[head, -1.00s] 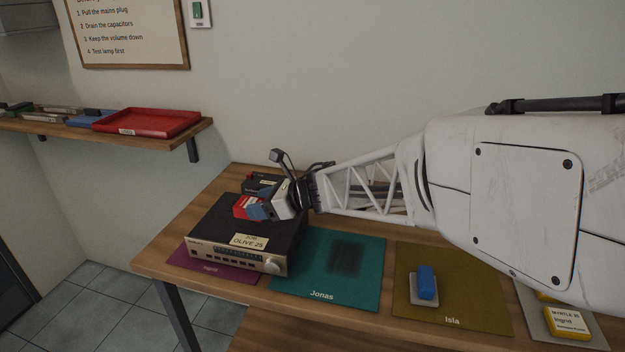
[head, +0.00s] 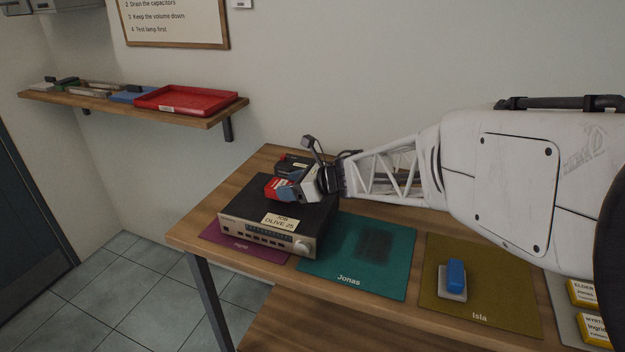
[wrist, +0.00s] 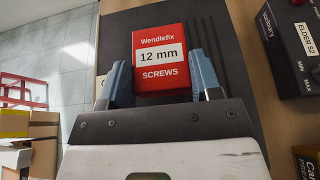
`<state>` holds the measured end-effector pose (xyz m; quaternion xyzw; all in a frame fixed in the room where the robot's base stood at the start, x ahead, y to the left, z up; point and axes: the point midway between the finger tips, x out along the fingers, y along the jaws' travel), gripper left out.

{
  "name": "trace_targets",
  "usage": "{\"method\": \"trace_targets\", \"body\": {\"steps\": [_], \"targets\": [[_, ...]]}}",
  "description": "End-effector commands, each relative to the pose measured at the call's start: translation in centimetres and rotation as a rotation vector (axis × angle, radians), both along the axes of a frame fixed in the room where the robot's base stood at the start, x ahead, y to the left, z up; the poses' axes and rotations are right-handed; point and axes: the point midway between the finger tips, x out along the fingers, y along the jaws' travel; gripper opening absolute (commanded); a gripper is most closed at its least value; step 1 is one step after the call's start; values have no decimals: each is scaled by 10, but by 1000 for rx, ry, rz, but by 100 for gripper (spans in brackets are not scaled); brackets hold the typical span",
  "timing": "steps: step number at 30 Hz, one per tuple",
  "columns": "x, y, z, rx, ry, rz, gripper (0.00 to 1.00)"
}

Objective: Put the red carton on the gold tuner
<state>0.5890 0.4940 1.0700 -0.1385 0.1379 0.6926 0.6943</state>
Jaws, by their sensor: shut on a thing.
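The red carton (wrist: 160,58), marked Wendlefix 12 mm screws, lies between the two blue fingers of my gripper (wrist: 162,75) in the wrist view. My gripper is shut on it. In the head view my gripper (head: 283,191) and the red carton (head: 272,186) are over the top of the tuner (head: 305,200). The tuner has a dark top, a pale gold front and a label reading Job Olive 25. Whether the carton touches the top or hangs just above it, I cannot tell.
The tuner stands on a purple mat (head: 262,250) on the wooden bench. A red tray (head: 185,98) is on the shelf.

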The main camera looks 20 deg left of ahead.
Motion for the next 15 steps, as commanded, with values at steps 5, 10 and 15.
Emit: {"method": "trace_targets", "body": {"steps": [5,10,15], "targets": [[0,0,-13,1,0,0,31],[0,0,-14,1,0,-1,31],[0,0,-15,1,0,0,31]]}}
